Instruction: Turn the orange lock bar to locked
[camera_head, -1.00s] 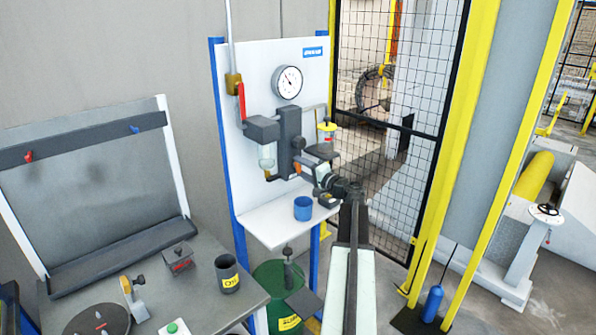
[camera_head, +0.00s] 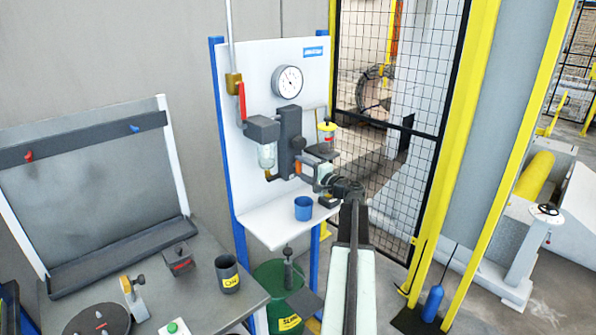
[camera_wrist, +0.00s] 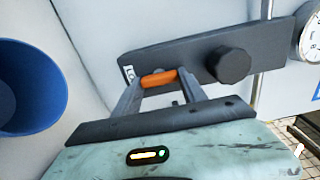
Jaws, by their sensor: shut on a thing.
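The orange lock bar (camera_wrist: 158,78) is in the wrist view, on a dark grey block (camera_wrist: 205,52) that carries a round black knob (camera_wrist: 234,65). The bar spans the space between my two fingertips and lies nearly level in that picture. My gripper (camera_wrist: 157,84) is shut on it. A white label (camera_wrist: 128,73) at the block's left end is partly cut off from view, so I cannot read it fully. In the head view my gripper (camera_head: 309,178) is at the dark valve unit (camera_head: 290,140) on the white panel, and it covers most of the bar.
A blue cup (camera_head: 303,208) stands on the white shelf (camera_head: 285,228) just below my gripper; it is close at left in the wrist view (camera_wrist: 30,88). A pressure gauge (camera_head: 287,82) and red handle (camera_head: 242,101) are above. A mesh fence (camera_head: 385,130) stands to the right.

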